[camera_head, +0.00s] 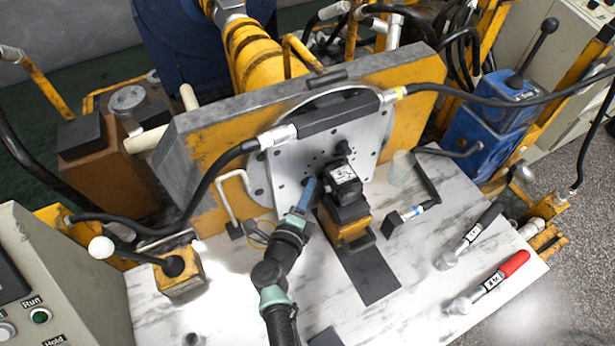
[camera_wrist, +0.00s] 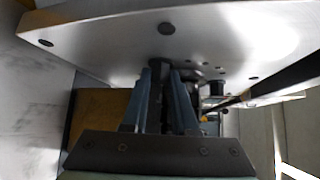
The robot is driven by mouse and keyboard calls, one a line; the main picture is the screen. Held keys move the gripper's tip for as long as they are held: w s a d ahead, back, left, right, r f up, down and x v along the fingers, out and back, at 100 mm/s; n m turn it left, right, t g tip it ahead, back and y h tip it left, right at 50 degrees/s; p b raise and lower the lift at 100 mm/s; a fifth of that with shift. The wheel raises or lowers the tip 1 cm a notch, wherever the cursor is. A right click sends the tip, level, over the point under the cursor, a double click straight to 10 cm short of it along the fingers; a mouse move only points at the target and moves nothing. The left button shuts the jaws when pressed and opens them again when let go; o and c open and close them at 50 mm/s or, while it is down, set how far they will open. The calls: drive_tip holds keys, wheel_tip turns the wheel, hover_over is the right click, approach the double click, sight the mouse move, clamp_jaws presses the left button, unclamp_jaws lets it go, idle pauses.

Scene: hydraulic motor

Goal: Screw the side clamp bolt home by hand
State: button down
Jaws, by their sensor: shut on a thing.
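My gripper (camera_head: 308,190) reaches up to the lower face of the round grey plate (camera_head: 268,172), left of the black motor block (camera_head: 346,208). In the wrist view my gripper (camera_wrist: 161,72) has its two blue-grey fingers close together around a dark, slim bolt (camera_wrist: 158,66). The bolt's upper end is at or very near the plate's edge; whether it sits in a hole cannot be told. The fingers hide much of the bolt. In the head view the bolt is hidden by the fingers.
A black hose with metal fittings crosses the plate above my gripper. A bent white pipe (camera_head: 222,190) stands to the left. Two torque-type wrenches, one with a red handle (camera_head: 513,264), lie at the right of the marble-look table (camera_head: 400,305). The front table area is mostly clear.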

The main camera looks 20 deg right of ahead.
drive_tip(key=m+y+p, duration=0.1)
drive_tip(key=p, duration=0.2)
drive_tip(key=shift+r+g, duration=0.2)
drive_tip(key=shift+g, duration=0.2)
drive_tip(key=shift+f, duration=0.15)
drive_tip(key=c, duration=0.7)
unclamp_jaws()
drive_tip(key=p+v, duration=0.4)
drive_tip(key=v, duration=0.9)
drive_tip(key=shift+d, duration=0.15)
